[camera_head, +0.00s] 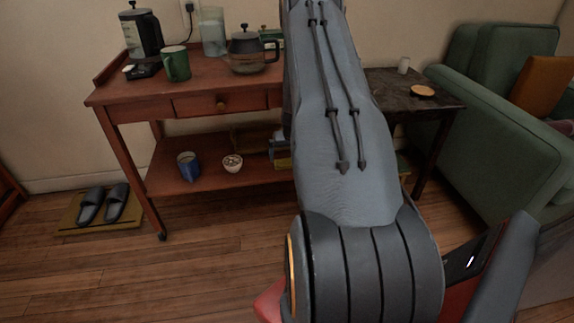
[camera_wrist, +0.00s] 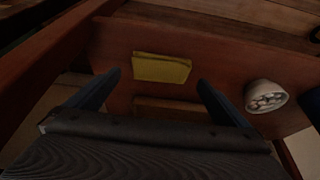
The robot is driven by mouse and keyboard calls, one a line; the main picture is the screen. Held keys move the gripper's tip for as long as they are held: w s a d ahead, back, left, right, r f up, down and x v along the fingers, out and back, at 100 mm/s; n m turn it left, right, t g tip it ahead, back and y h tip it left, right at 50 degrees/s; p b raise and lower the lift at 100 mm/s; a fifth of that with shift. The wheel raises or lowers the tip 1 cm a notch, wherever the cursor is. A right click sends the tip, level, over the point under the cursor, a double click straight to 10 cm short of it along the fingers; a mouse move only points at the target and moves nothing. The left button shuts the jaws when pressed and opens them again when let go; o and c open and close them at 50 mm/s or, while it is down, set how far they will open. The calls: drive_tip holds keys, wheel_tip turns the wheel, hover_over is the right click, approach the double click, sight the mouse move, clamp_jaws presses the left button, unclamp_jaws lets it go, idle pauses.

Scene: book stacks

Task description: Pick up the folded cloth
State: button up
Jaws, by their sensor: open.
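A yellow folded cloth (camera_wrist: 161,68) lies flat on a reddish-brown wooden surface, seen in the wrist view. My gripper (camera_wrist: 158,78) is open, with one dark finger to the left of the cloth and one to the right in the picture. The cloth shows between and beyond the fingertips, and nothing is held. I cannot tell how far above it the fingers are.
The wooden cart (camera_head: 128,100) has a top with a drawer above the lower shelf. A patterned bowl (camera_head: 232,163) and blue mug (camera_head: 188,166) stand on that shelf. In the wrist view a white bowl (camera_wrist: 265,96) is right of the fingers. A dark side table (camera_head: 410,98) and green armchair (camera_head: 500,125) are right.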

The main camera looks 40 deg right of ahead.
sight(287, 161)
drive_tip(key=b+x, duration=0.1)
drive_tip(key=x, duration=0.4)
drive_tip(key=shift+c, duration=0.3)
drive_tip(key=c, duration=0.9)
